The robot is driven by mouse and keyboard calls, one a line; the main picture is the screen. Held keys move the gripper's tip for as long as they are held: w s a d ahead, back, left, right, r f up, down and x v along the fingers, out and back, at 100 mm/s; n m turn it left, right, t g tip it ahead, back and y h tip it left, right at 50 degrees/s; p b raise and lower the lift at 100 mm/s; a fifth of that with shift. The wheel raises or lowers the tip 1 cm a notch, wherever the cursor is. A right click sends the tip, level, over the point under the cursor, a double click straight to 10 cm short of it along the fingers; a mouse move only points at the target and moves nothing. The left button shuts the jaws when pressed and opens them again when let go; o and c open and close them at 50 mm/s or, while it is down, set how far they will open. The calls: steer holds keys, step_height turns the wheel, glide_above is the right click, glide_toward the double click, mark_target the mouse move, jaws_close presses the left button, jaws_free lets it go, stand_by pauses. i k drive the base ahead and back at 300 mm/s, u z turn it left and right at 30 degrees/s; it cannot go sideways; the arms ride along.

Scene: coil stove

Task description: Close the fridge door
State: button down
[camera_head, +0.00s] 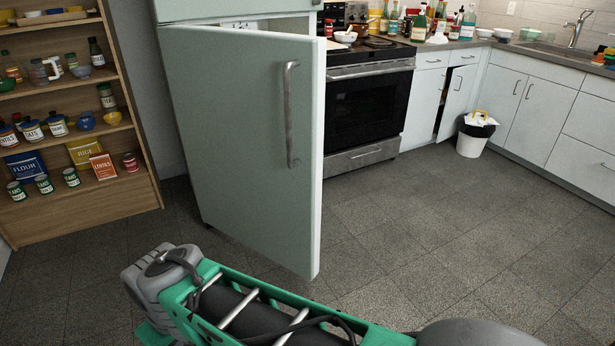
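The fridge (235,9) is pale green and stands against the back wall, left of the stove. Its lower door (240,140) is swung open toward me, with its free edge on the right, near the middle of the picture. A long metal handle (290,115) runs upright near that free edge on the face toward me. A narrow part of the interior shows above the door; the rest is hidden behind it. My arm lies across the bottom of the picture, in front of the door and apart from it. My gripper's fingertips do not show.
A wooden shelf (80,210) with cans, jars and boxes stands left of the fridge. A stove (370,100) is behind the door to the right. A white bin (472,140) stands by the cabinets (530,110). Grey tiled floor (440,230) is clear on the right.

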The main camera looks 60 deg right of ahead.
mark_target(249, 105)
steer(key=z, duration=0.25)
steer(key=i, duration=0.85)
steer(key=u, duration=0.25)
